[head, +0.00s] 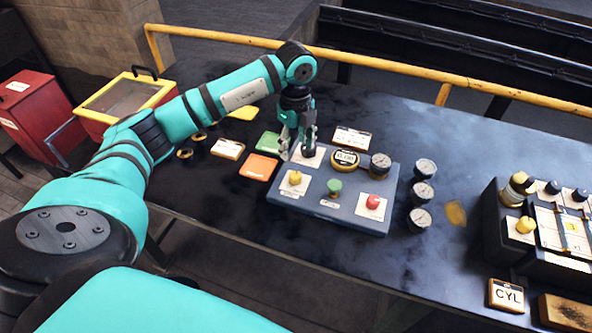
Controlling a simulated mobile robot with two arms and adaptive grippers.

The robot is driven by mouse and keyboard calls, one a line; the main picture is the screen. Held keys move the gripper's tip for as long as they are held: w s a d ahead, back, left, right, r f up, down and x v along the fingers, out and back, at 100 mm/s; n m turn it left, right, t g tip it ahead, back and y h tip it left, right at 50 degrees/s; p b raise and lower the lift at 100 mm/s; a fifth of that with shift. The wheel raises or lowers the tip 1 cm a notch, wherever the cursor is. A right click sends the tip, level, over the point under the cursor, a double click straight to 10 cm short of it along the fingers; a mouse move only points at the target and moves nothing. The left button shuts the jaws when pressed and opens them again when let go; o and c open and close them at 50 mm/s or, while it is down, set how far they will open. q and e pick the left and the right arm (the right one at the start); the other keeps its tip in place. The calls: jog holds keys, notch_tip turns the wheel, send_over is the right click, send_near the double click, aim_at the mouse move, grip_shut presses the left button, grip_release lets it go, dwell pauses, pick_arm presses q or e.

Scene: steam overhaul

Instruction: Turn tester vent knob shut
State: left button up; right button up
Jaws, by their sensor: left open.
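The tester is a blue-grey panel (262,202) lying on the dark bench. Along its front it carries a yellow knob (295,178), a green knob (334,187) and a red knob (374,201). My left gripper (297,148) points down at the panel's back left corner, over a pale label plate (308,158). Its fingers are open, at a dark knob-like part that they largely hide. I cannot tell whether they touch it. I cannot read which knob is the vent. My right gripper is out of view.
Several loose gauges (422,192) stand right of the tester. A dark unit (512,215) with knobs and a CYL plate (506,295) are at the right. Coloured cards (259,167) lie left of the tester. A yellow rail (390,69) runs behind the bench.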

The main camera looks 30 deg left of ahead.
aim_at(296, 175)
pick_arm(q)
notch_tip(296, 175, down, 11)
jog(key=shift+f+p, duration=0.1)
jog(key=shift+p, duration=1.05)
grip_shut()
